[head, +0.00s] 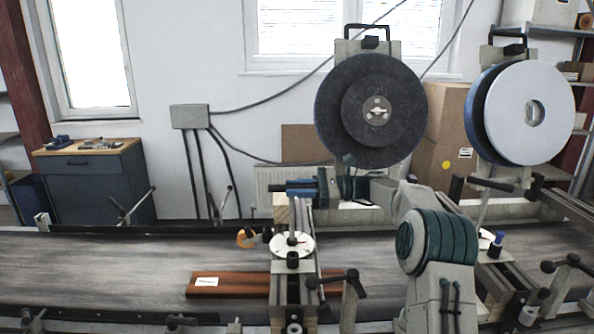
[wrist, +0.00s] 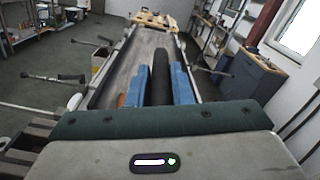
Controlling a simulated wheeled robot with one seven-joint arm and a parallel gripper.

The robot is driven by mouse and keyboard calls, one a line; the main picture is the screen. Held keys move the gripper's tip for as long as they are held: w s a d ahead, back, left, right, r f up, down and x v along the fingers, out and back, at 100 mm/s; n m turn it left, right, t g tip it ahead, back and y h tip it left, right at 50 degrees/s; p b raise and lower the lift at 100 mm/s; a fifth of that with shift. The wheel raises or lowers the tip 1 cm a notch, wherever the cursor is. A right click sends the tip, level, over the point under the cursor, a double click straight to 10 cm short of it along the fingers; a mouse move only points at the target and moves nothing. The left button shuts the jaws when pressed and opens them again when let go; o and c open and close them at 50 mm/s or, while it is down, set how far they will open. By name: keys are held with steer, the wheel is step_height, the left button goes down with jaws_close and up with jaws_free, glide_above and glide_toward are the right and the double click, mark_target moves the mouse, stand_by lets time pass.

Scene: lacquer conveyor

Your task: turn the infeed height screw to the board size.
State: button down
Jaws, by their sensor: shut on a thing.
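The infeed height screw stands on the metal bridge (head: 285,285) across the conveyor, with a round white dial (head: 292,245) around its shaft. My gripper (head: 300,188) is above the dial, reaching in from the right. In the wrist view, its blue fingers (wrist: 166,88) are shut around a black bar-like handle (wrist: 161,68) that points away from me. The handle appears to be at the top of the screw; the joint is hard to see. A reddish-brown board (head: 240,288) with a white label (head: 206,281) lies on the belt, partly behind the bridge. The dial marks are too small to read.
The grey conveyor belt (head: 100,262) runs across the front. A large black disc (head: 370,110) and a white disc (head: 530,112) stand behind it. An orange part (head: 246,238) sits beside the dial. Black levers (head: 335,280) stick up near the bridge.

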steer(key=shift+w+r+n+g+p, duration=0.1)
steer(key=shift+r+n+g+p, duration=0.15)
steer(key=shift+n+g+p, duration=1.05)
steer(key=shift+w+r+g+p, duration=0.15)
steer(key=shift+g+p, duration=0.55)
steer(key=shift+p, duration=1.45)
steer(key=n+g+p, duration=0.1)
steer(key=p, duration=0.1)
steer(key=shift+f+g+h+p, duration=0.1)
steer(key=shift+g+h+p, duration=0.2)
steer(key=shift+h+p, duration=0.1)
steer(key=shift+f+n+g+h+p, duration=0.2)
steer(key=shift+n+g+h+p, duration=0.15)
steer(key=shift+g+p, duration=0.45)
steer(key=c, duration=1.3)
jaws_free()
